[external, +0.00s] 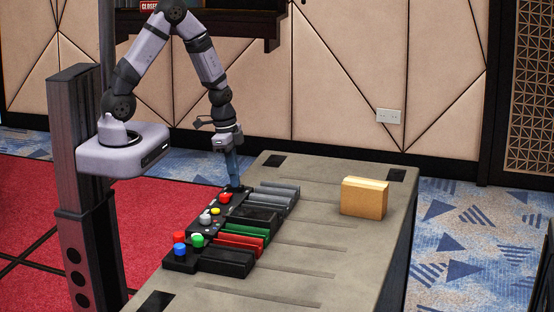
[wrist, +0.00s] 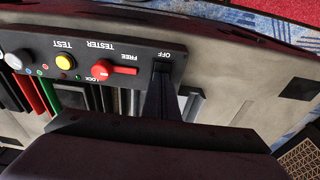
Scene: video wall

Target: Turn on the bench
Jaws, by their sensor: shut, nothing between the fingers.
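The bench (external: 325,235) is a grey table with a dark control panel (external: 206,222) along its left side. In the wrist view the panel (wrist: 130,57) appears upside down. It shows a spot marked OFF, a red lever knob (wrist: 103,71) between FREE and LOCK with its arm towards OFF, and a yellow button (wrist: 65,62) under TEST. My gripper (external: 235,187) points down at the panel's far end, just beyond the red knob (external: 225,198). Its fingers are shut and empty; their tips (wrist: 162,70) are at the OFF spot and hide what lies there. I cannot tell whether they touch it.
A tan block (external: 364,198) stands on the bench's right side. The bench's near right is clear.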

